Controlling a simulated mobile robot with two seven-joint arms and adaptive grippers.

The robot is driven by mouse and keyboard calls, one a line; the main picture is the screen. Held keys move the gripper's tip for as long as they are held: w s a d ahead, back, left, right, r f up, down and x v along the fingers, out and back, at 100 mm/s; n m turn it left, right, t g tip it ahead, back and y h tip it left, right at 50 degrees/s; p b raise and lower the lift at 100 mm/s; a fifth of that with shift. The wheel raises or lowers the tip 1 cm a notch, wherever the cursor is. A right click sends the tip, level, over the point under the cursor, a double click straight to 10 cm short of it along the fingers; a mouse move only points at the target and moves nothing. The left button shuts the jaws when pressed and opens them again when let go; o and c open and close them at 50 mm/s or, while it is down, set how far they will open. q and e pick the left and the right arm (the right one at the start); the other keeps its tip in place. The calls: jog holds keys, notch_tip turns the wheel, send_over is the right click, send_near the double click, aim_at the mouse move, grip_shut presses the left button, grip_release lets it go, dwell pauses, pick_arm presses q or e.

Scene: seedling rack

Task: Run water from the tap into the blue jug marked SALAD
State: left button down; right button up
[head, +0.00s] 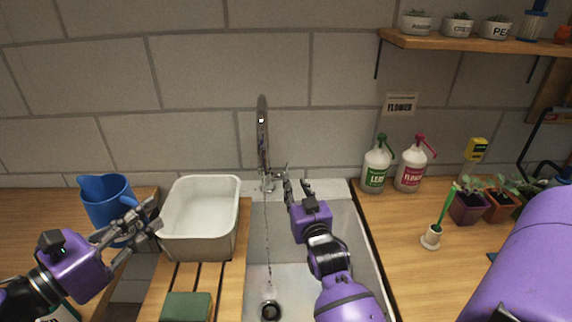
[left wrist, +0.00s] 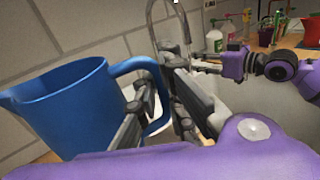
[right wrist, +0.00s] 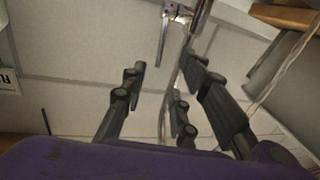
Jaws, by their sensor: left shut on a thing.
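The blue jug (head: 107,202) is at the left, beside the white basin; no SALAD marking shows on its visible side. My left gripper (head: 145,222) is shut on the jug's handle, which also shows in the left wrist view (left wrist: 122,70). I cannot tell whether the jug touches the counter. The tap (head: 263,140) stands behind the sink (head: 290,275), and a thin stream of water (head: 268,235) falls from it towards the drain. My right gripper (head: 297,187) is open beside the tap's lever (right wrist: 163,40), its fingers apart with nothing between them.
The white basin (head: 228,238) on a slatted wooden board stands between jug and sink. A green sponge (head: 187,307) lies in front of it.

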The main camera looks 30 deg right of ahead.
aim_at(287, 169)
jog(key=x, duration=1.1)
grip_shut()
